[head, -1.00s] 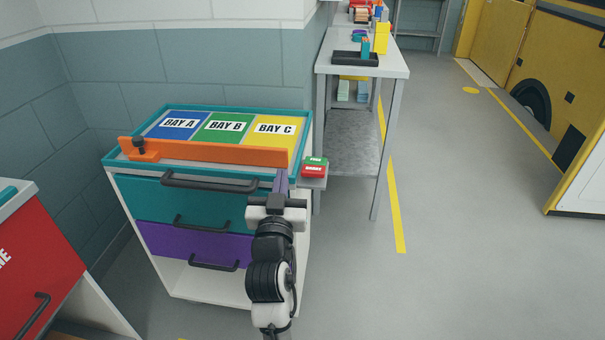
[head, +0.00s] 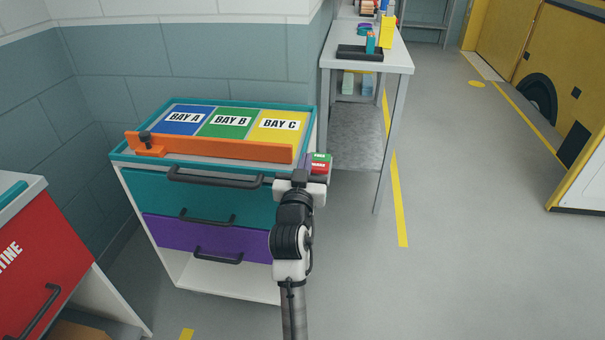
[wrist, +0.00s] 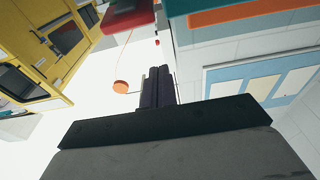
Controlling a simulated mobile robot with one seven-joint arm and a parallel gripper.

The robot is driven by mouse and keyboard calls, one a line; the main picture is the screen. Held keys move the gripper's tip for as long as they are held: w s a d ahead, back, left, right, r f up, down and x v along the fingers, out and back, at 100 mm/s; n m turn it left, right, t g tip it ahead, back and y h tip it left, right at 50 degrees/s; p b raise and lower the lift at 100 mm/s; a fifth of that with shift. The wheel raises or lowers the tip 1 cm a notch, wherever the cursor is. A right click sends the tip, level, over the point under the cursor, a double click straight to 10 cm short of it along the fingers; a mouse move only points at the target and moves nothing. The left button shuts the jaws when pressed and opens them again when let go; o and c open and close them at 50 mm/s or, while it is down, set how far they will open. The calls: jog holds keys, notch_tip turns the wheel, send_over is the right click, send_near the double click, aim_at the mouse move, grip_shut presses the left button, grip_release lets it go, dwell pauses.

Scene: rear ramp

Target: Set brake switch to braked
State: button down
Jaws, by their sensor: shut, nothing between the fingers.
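The brake switch (head: 320,163) is a small rocker on a grey bracket at the right side of the drawer cart (head: 215,165). Its far half is green and its near half is red with a white label; I cannot tell which half is pressed in. My gripper (head: 307,166) is shut and empty, its purple-grey fingers just left of the switch and partly covering its bracket. Whether they touch it is unclear. In the wrist view the shut fingers (wrist: 158,86) point up, with a red block (wrist: 128,14), seemingly the switch's red half, above left of them.
The cart top has blue, green and yellow bays, an orange bar (head: 220,149) along its front and a black handle (head: 215,178) below. A grey table (head: 397,60) stands behind right. A red cabinet (head: 45,265) is at left. The floor at right is open.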

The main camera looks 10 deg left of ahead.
aim_at(318, 163)
jog(key=f, duration=0.1)
jog(key=w+f, duration=0.2)
jog(key=shift+f, duration=0.3)
dwell(0.3)
jog(key=f+b, duration=0.1)
jog(key=b, duration=0.3)
jog(key=s+f+t+b, duration=0.1)
jog(key=f+b, duration=0.1)
jog(key=b, duration=0.3)
jog(key=shift+f, duration=0.2)
